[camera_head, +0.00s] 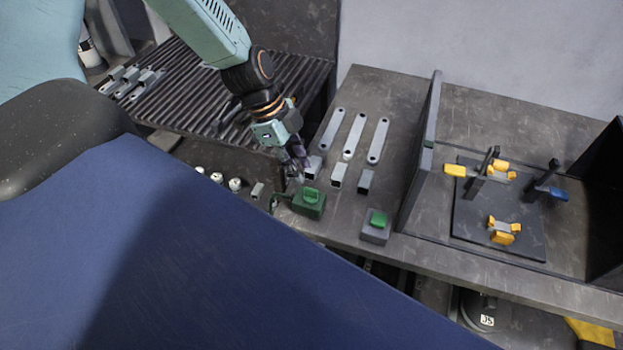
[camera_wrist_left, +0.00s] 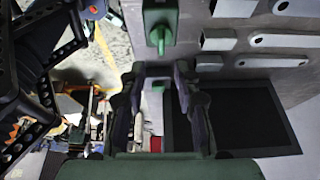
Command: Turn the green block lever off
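The dark green block (camera_head: 308,209) sits near the front edge of the grey bench, with a brighter green lever (camera_head: 311,195) on top. My left gripper (camera_head: 299,168) is just above and behind it, fingers pointing down. In the left wrist view, the green block (camera_wrist_left: 160,12) is at the top centre and its lever (camera_wrist_left: 159,40) points toward the gap between the fingers. I cannot tell the lever's on or off setting. My right gripper is not in view.
A grey block with a green top (camera_head: 376,226) stands to the right. Small metal tubes (camera_head: 338,175) and flat bars (camera_head: 355,135) lie behind. An upright grey panel (camera_head: 420,160) separates a fixture with yellow clamps (camera_head: 502,231). A ribbed surface (camera_head: 185,95) is at left.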

